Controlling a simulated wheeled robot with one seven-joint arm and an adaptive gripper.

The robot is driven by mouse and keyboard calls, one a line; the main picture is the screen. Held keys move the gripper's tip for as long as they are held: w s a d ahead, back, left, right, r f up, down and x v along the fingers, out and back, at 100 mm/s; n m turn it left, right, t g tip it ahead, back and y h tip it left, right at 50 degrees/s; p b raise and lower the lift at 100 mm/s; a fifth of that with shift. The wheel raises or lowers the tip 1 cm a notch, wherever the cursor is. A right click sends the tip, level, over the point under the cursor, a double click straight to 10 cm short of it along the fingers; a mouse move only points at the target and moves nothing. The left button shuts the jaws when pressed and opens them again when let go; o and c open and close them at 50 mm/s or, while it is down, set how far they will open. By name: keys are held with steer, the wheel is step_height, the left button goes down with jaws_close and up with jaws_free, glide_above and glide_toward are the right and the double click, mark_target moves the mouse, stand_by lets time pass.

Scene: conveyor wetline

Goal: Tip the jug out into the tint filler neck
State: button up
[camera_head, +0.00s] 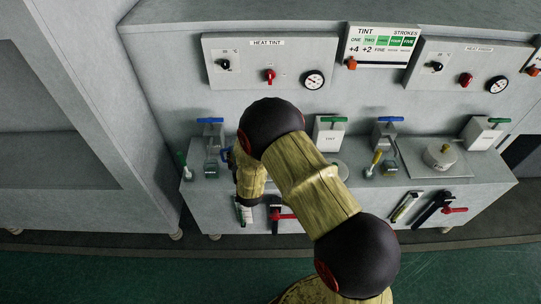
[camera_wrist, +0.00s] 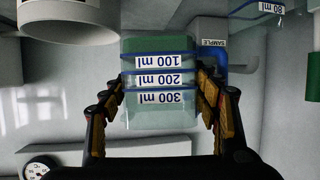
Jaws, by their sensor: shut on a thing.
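A clear, greenish jug (camera_wrist: 160,112) with blue bands and 100, 200 and 300 ml labels stands between the fingers of my gripper (camera_wrist: 160,88) in the wrist view. The fingers are shut on its sides. Its labels are upside down there, as is the SAMPLE label beside it, so the jug looks upright. How much liquid it holds I cannot tell. In the head view my arm hides the jug and gripper. The TINT box (camera_head: 329,138) with a green handle stands right of my wrist. A round rim (camera_head: 340,169) in front of it, possibly the filler neck, is partly covered by my arm.
The SAMPLE post (camera_wrist: 209,40) and a blue pipe (camera_wrist: 221,64) are close beside the jug. A grey cylinder (camera_wrist: 68,22) is at the wrist view's upper left. The HEAT TINT panel (camera_head: 266,61) stands behind. A capped round vessel (camera_head: 439,157) is farther right.

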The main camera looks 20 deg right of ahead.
steer(key=shift+m, duration=0.3)
steer(key=w+a, duration=0.2)
steer(key=w, duration=0.1)
steer(key=shift+a+f, duration=0.1)
steer(key=shift+a, duration=0.3)
steer(key=shift+d, duration=0.15)
steer(key=shift+s+d+f+m+y+b, duration=0.1)
steer(key=shift+d+f+m+y+b, duration=0.1)
steer(key=shift+d+m+y+b, duration=0.35)
steer(key=shift+s+d+r+m, duration=0.1)
steer(key=shift+d+r+m, duration=0.2)
steer(key=shift+r+m, duration=0.15)
steer(key=shift+s+d+r+m+t+y+p, duration=0.1)
steer(key=shift+d+r+m+t+y+p, duration=0.15)
steer(key=shift+d+r+m+y+p, duration=0.45)
steer(key=shift+s+d+r+m+t+y+p, duration=0.1)
steer(key=shift+d+r+m+t+y+p, duration=0.25)
steer(key=shift+d+m, duration=0.5)
steer(key=shift+d+r+m+y+p, duration=0.25)
steer(key=shift+r+m+y+p, duration=0.2)
steer(key=shift+r+m, duration=0.2)
steer(key=shift+r+m, duration=0.25)
steer(key=shift+m, duration=0.05)
